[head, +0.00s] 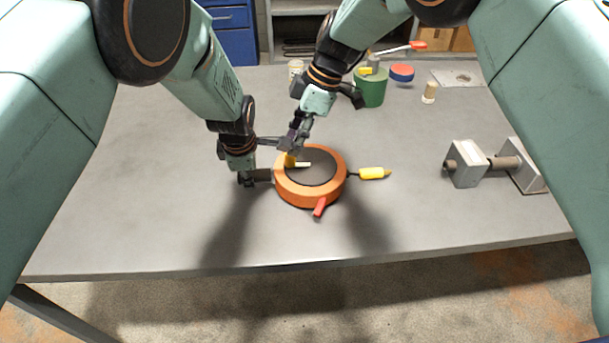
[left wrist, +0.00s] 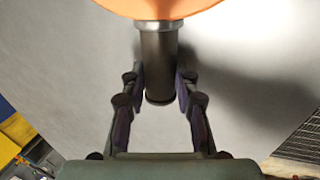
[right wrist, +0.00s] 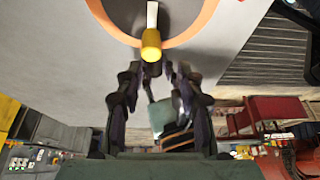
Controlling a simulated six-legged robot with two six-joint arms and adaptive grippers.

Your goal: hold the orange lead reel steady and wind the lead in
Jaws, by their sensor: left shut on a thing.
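The orange reel (head: 310,195) lies flat on the grey bench, with a dark disc on top. A yellow crank knob (head: 290,160) on a pale arm stands on it, a red piece (head: 319,208) sticks out at its front, and a yellow lead end (head: 372,173) shows at its right. My left gripper (head: 250,178) is shut on the reel's dark handle (left wrist: 158,65), with a finger on each side. My right gripper (head: 292,147) is at the knob; in the right wrist view its open fingertips stand just below the knob (right wrist: 151,45), with a gap around it.
A metal stand with a shaft (head: 467,165) is on the right of the bench (head: 150,220). A green drum (head: 370,88) with a crank, a blue-and-red round piece (head: 402,73) and a small bottle (head: 429,92) stand at the back. The bench left and front is clear.

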